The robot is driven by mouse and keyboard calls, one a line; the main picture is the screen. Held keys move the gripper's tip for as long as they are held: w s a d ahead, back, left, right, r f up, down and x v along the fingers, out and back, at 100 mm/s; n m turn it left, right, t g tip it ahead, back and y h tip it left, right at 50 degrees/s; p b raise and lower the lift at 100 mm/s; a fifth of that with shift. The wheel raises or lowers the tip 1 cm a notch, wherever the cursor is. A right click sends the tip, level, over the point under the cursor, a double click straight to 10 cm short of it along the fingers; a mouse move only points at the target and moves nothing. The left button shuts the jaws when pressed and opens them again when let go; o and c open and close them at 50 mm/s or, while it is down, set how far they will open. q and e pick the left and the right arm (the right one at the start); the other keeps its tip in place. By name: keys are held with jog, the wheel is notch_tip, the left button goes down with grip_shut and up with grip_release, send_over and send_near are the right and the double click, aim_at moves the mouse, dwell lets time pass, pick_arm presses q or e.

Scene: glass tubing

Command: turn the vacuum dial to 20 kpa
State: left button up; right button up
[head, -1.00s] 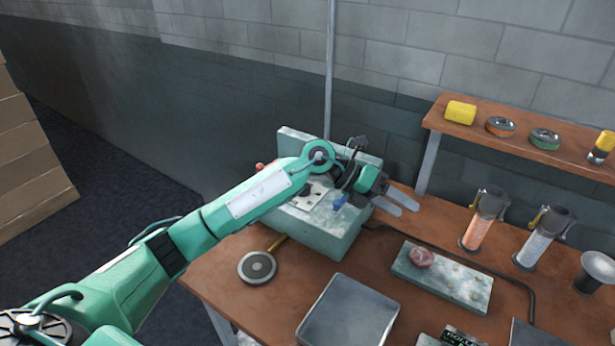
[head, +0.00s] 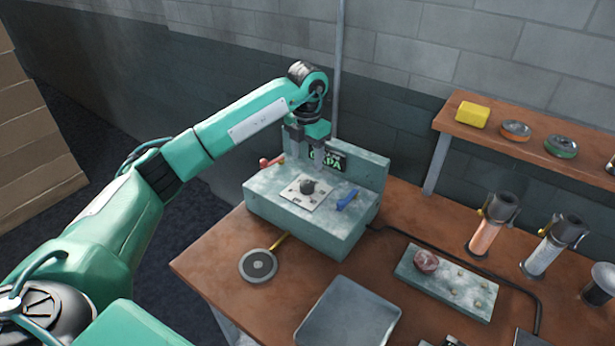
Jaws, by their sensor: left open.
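The vacuum dial is a small dark knob (head: 307,187) on a pale square plate (head: 300,199) on top of the grey-green vacuum box (head: 270,213). A dark display with green letters reading "KPA" in part (head: 334,162) is on the box's upright back panel; my gripper hides some of it. My left gripper (head: 305,158) points down above and just behind the knob, fingers apart and empty, not seen to touch it. My right gripper is not in view.
A red lever (head: 271,161) and a blue lever (head: 347,199) flank the plate. A round grey disc (head: 258,265), a grey tray (head: 347,318) and a pale block (head: 447,283) lie on the brown bench. A raised shelf (head: 480,125) stands at right.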

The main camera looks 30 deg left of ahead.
aim_at(307, 183)
pick_arm(q)
notch_tip(307, 183, down, 9)
jog(key=shift+r+p, duration=0.1)
jog(key=shift+p, duration=0.95)
jog(key=c, duration=1)
